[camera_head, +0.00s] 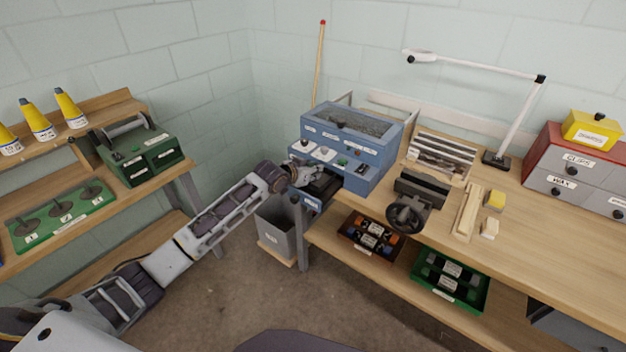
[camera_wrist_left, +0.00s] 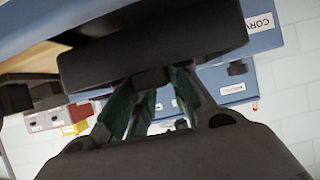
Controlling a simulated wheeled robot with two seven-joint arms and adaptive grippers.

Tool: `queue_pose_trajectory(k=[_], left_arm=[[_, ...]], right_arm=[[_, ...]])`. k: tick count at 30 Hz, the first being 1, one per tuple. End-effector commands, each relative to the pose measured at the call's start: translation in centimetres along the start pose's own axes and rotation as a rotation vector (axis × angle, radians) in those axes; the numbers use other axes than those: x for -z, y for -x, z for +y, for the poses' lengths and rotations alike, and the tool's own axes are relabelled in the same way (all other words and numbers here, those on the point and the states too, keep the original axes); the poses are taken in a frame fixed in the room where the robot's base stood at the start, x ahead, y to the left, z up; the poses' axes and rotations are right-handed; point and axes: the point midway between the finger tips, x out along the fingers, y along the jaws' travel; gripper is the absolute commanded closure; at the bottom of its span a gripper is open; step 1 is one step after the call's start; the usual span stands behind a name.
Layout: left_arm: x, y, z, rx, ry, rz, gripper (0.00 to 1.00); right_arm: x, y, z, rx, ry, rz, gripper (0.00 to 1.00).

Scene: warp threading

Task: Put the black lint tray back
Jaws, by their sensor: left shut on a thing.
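The black lint tray (camera_head: 322,186) is at the lower front of the blue machine (camera_head: 370,155), below its sloped control panel. My left gripper (camera_head: 296,176) is shut on it from the left. In the left wrist view the tray (camera_wrist_left: 150,50) spans the upper middle as a wide dark block close under the blue housing. The fingers of the left gripper (camera_wrist_left: 155,92), with green showing on them, meet its near side. How far the tray sits inside the machine cannot be told. My right gripper is not in view.
A grey bin (camera_head: 276,228) stands on the floor below the machine's left end. A black handwheel (camera_head: 407,215) is to the right on the bench. Dark brown (camera_head: 371,235) and green (camera_head: 449,280) trays lie on the lower shelf. A shelf unit with yellow cones (camera_head: 70,108) stands left.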

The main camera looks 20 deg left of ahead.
Motion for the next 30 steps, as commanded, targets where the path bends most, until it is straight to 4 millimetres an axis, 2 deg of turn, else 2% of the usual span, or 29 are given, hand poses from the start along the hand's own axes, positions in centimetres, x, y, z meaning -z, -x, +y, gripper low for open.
queue_pose_trajectory(k=[12,26,27,30], left_arm=[[-3.1,-1.7,0.1,-0.001,0.001,-0.001,1.0],[-3.5,-1.9,0.1,0.0,0.0,-0.001,1.0],[-3.5,-1.8,0.0,0.0,0.0,-0.001,0.76],[-3.4,-1.8,0.0,0.0,0.0,-0.001,0.63]], right_arm=[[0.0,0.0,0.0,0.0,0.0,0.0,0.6],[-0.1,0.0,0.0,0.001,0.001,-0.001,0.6],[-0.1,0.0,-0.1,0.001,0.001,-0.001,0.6],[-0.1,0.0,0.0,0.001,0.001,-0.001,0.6]])
